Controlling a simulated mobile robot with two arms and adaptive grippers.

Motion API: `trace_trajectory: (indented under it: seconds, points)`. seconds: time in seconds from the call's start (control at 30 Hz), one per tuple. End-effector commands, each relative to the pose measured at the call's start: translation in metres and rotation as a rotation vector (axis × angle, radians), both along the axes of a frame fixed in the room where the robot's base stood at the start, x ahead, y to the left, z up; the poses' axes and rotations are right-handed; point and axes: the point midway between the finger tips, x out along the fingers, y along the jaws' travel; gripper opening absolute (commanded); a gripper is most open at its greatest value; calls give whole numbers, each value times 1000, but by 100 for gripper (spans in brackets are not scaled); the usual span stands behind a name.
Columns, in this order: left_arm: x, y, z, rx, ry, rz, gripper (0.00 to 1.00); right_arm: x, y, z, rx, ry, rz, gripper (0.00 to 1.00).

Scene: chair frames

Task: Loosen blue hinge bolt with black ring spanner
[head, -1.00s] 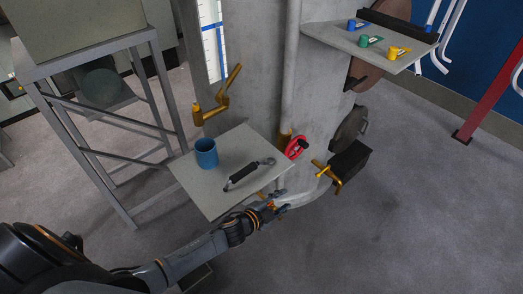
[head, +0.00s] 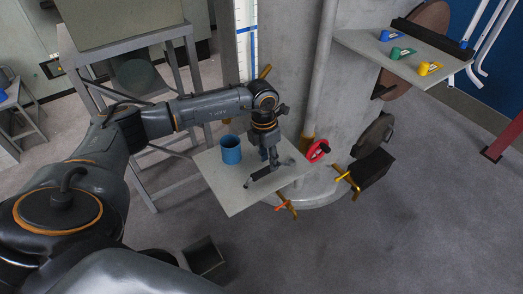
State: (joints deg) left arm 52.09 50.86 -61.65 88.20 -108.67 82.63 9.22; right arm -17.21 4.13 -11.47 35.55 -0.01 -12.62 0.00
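A black ring spanner (head: 257,176) lies on a small grey shelf (head: 233,201), its dark handle to the lower left. My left gripper (head: 270,160) points down over the spanner's middle and hides part of it. I cannot tell whether its fingers are apart or closed, or whether they touch the spanner. On the upper right shelf (head: 378,45) stand blue (head: 390,35), green (head: 402,52) and yellow (head: 430,68) pieces with pale tags. I cannot make out a blue hinge bolt for certain. My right gripper is not in view.
A blue cup (head: 231,150) stands on the small shelf, left of my gripper. A grey pillar (head: 290,75) rises behind. A metal stand (head: 181,60) is at left.

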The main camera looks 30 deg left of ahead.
Motion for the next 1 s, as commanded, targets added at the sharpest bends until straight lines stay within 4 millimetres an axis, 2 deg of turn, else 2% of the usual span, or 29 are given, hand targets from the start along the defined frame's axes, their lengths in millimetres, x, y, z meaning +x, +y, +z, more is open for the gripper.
trace_trajectory:
  seconds: [0.03, 0.13, 0.37, 0.87, 0.9, 1.0]
  points:
    - [0, 12, 5, 43, 2, 0, 37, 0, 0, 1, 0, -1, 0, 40]
    - [0, 24, 8, 89, 6, 1, 37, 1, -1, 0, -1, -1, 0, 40]
    - [-1, 26, -4, 95, 8, 1, 37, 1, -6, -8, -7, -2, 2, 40]
    - [1, 24, -74, 92, 7, 0, 37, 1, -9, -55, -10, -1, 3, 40]
    - [1, 24, -74, 92, 6, 2, 35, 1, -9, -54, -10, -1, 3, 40]
    - [1, 24, -70, 91, 7, 1, 14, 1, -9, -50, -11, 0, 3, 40]
